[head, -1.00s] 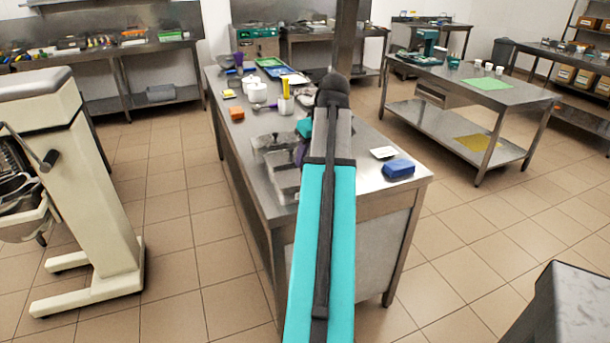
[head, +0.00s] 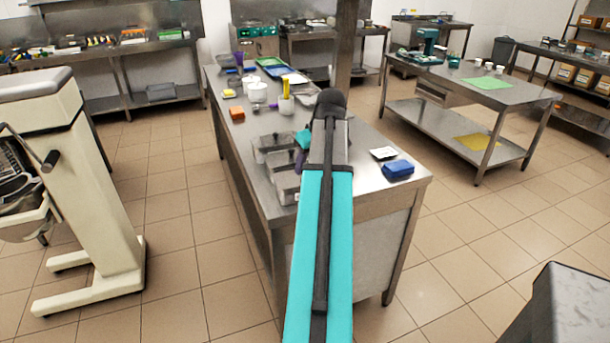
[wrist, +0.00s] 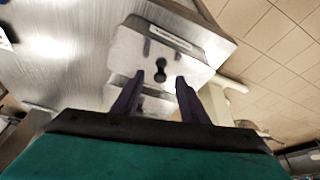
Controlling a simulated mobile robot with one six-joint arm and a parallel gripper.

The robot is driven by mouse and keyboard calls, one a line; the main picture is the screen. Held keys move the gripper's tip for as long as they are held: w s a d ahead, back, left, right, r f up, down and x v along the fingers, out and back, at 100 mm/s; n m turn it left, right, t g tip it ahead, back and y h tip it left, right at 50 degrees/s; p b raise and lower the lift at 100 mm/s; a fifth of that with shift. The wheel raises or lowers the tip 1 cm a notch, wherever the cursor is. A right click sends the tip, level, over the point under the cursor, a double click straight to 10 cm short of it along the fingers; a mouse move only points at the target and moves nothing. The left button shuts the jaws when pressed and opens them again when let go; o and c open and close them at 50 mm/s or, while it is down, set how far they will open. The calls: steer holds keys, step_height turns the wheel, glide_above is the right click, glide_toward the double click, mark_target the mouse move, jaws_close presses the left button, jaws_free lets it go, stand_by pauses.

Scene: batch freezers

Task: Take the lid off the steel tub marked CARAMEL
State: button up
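Steel tubs stand in a row on the near left part of the steel table in the head view, one nearer (head: 284,187) and one farther (head: 268,147). In the wrist view, a lidded steel tub (wrist: 190,52) has a dark knob (wrist: 160,72) on its lid and a pale label strip at its edge, too small to read. Part of another tub (wrist: 118,93) shows beside it. My gripper (wrist: 160,82) is open and empty, its purple fingers apart below the knob in the picture. In the head view my arm mostly hides it.
On the table (head: 365,203) are a blue block (head: 398,169), a white card (head: 383,153), an orange block (head: 237,113) and white pots (head: 258,92) farther back. A cream machine (head: 75,180) stands at the left. Tiled floor is free around the table.

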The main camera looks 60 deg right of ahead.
steer(key=shift+x, duration=1.05)
jaws_close()
steer(key=shift+r, duration=0.1)
steer(key=shift+d+r+b, duration=0.1)
steer(key=shift+r+b, duration=0.25)
steer(key=shift+r, duration=1)
steer(key=s+d+r+b, duration=0.2)
steer(key=s+d+b, duration=0.1)
steer(key=s, duration=1.2)
steer(key=shift+s, duration=0.35)
